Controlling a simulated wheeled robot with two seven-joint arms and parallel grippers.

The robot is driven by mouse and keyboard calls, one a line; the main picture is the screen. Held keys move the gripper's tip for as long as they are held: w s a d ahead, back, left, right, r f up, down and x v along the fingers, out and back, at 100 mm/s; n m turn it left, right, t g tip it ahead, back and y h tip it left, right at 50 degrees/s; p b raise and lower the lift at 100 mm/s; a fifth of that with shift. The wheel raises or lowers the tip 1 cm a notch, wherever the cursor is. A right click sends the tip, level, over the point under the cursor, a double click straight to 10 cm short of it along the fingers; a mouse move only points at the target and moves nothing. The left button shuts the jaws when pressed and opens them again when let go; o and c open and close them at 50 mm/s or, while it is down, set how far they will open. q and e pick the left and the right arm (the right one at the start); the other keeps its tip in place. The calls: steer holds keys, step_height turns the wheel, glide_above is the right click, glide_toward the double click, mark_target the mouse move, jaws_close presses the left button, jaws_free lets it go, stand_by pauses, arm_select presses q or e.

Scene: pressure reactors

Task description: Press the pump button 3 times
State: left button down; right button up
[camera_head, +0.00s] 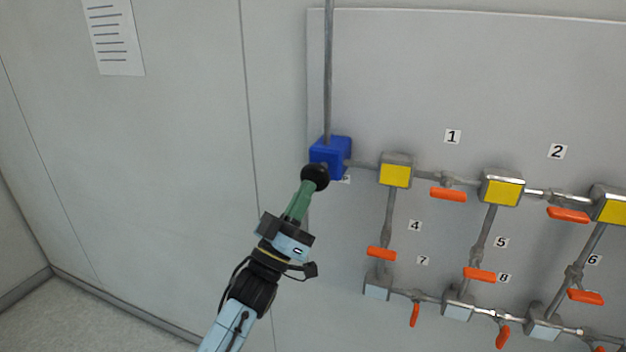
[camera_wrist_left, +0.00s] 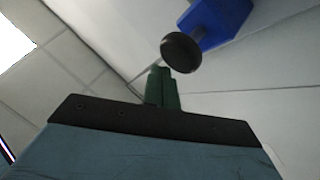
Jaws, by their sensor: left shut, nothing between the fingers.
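The pump is a blue box (camera_head: 331,153) on the wall panel, at the lower end of a vertical grey pipe. Its button is a round black knob (camera_head: 315,177) on the front of the box. In the left wrist view the black knob (camera_wrist_left: 181,53) stands out on a short stem from the blue box (camera_wrist_left: 220,20). My left gripper (camera_head: 298,204) has green fingers, shut and empty, with the tips just below the knob. In the left wrist view the fingertips (camera_wrist_left: 161,72) are close to the knob's lower edge; I cannot tell whether they touch. My right gripper is not in view.
Right of the pump, pipes join yellow-faced boxes (camera_head: 396,174) and lower pale blue boxes (camera_head: 457,307). Several orange valve handles (camera_head: 448,194) stick out there, beside number labels. A paper sheet (camera_head: 113,36) hangs on the wall at upper left.

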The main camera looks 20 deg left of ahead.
arm_select(q)
steer(key=shift+w, duration=0.2)
stand_by(0.5)
steer(key=shift+w, duration=0.3)
steer(key=shift+w+a+b, duration=0.2)
steer(key=shift+w+b, duration=0.65)
steer(key=shift+w, duration=0.75)
stand_by(1.4)
steer(key=shift+s, duration=0.1)
steer(key=shift+s+d+p, duration=0.2)
steer(key=shift+s+p, duration=0.85)
steer(key=shift+s, duration=0.85)
steer(key=shift+s+d+p, duration=0.2)
steer(key=shift+s+p, duration=0.95)
steer(key=shift+s, duration=1.35)
